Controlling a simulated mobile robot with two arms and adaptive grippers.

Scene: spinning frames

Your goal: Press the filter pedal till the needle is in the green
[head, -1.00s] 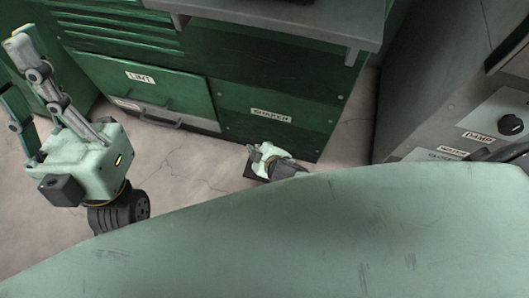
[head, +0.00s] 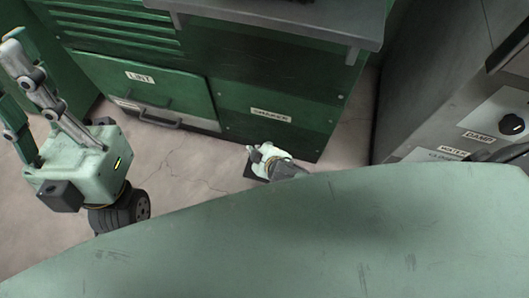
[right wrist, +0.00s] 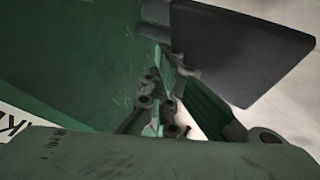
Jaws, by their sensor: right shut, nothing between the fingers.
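A dark flat pedal (head: 249,171) sits low at the foot of the green machine, below a label that reads SHAKER (head: 270,115). My right gripper (head: 252,152) is beside or over it and hides part of it. In the right wrist view the shut, empty right fingers (right wrist: 165,108) point towards the dark pedal plate (right wrist: 240,45); I cannot tell whether they touch it. My left gripper (head: 8,68) is at the far left with its fingers apart and empty. No gauge or needle is in view.
A LINT drawer (head: 150,90) with a handle is at the left of the green machine. A grey shelf (head: 270,27) juts out above. A grey cabinet (head: 440,100) with a DAMP knob (head: 511,124) stands at the right. The concrete floor (head: 185,170) between is clear.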

